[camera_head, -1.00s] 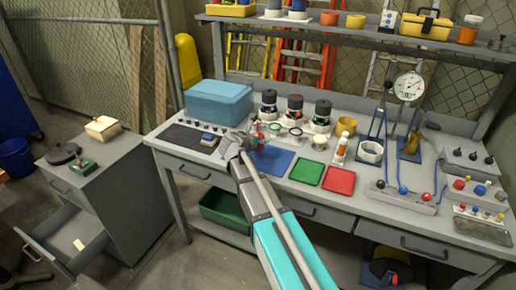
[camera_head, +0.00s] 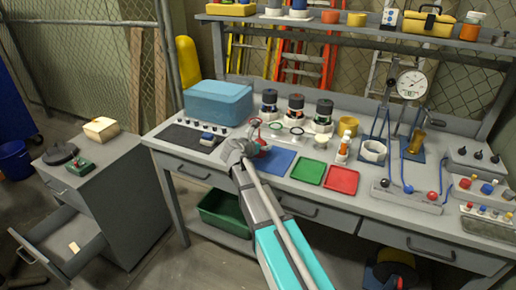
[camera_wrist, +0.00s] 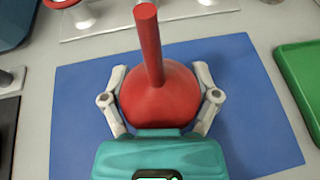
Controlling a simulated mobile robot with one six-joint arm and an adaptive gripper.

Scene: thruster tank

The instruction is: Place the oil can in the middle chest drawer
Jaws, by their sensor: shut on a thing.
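The red oil can (camera_wrist: 158,92) has a round body and a straight spout. In the wrist view it is between the two fingers of my gripper (camera_wrist: 160,100), which is shut on it, over the blue mat (camera_wrist: 75,120). I cannot tell whether its base touches the mat. In the head view my gripper (camera_head: 240,150) is at the left edge of the blue mat (camera_head: 280,165), with part of the red can (camera_head: 263,146) showing beside it. The grey chest (camera_head: 105,185) stands at left with an open drawer (camera_head: 65,240) below a closed top one; a small pale item lies in it.
The workbench carries a blue box (camera_head: 218,103), green tray (camera_head: 308,171), red tray (camera_head: 341,180) and several jars at the back. A black round object (camera_head: 60,154) and a cream box (camera_head: 100,130) sit on the chest top. Floor shows between chest and bench.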

